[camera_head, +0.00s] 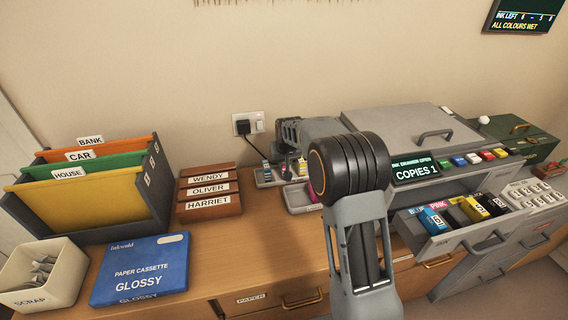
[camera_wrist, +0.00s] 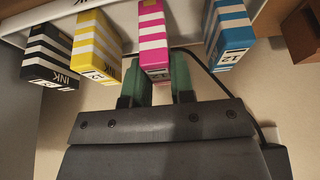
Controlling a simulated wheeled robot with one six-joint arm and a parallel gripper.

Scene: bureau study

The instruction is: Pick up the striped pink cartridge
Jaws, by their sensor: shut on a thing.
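The striped pink cartridge (camera_wrist: 153,40), with pink and white bands, is in the upper middle of the wrist view. My gripper (camera_wrist: 159,80) has its green fingers shut on its near end, one on each side. In the wrist view it stands in a row with a striped yellow cartridge (camera_wrist: 97,50) and a striped black cartridge (camera_wrist: 52,55) on its left, and a striped blue cartridge (camera_wrist: 230,35) on its right. The far ends meet a pale tray. In the head view my arm hides much of my gripper and the held cartridge.
A grey tray (camera_head: 300,199) with a magenta item lies beside my arm.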

